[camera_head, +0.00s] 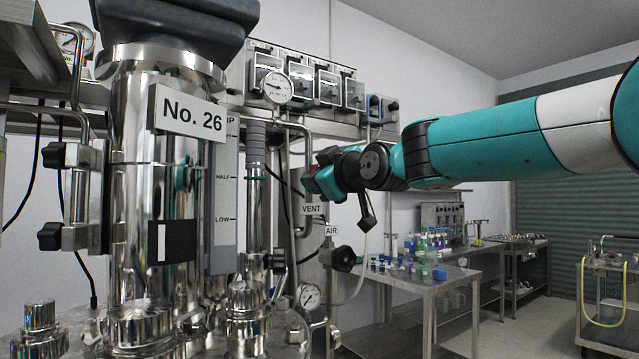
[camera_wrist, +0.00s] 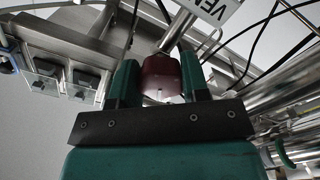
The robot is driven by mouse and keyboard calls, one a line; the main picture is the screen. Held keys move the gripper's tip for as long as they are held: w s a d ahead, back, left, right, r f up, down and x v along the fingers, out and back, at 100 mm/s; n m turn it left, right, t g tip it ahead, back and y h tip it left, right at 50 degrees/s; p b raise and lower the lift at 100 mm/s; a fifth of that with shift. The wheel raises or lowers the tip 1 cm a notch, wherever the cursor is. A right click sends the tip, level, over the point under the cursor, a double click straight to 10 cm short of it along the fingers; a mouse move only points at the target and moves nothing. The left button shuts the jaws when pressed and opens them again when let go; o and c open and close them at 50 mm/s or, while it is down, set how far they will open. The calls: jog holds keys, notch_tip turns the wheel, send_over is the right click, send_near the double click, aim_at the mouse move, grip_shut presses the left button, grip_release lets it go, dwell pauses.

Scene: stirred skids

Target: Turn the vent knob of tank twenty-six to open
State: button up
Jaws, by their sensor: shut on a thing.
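The tank (camera_head: 155,190) is a tall shiny steel vessel with a "No. 26" sign (camera_head: 191,114), at the left of the head view. A "VENT" label (camera_head: 312,209) hangs to its right. The vent knob (camera_wrist: 161,77) is dark red and sits between the two green fingers of my gripper (camera_wrist: 159,80), on the end of a steel pipe. My gripper is shut on the knob. In the head view only a small red part of the knob (camera_head: 311,185) shows beside my gripper. The fingers hide the knob's sides, and I cannot tell its turn position.
Just below is an "AIR" label (camera_head: 331,231) with a black knob (camera_head: 344,259). A pressure gauge (camera_head: 276,87) and a row of boxes (camera_head: 327,88) are above. A steel table (camera_head: 425,279) with small bottles stands to the right. The floor between the tables is clear.

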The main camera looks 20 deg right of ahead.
dwell(0.5)
jog(key=o, duration=0.9)
jog(key=shift+b+v, duration=7.65)
jog(key=shift+v, duration=1.05)
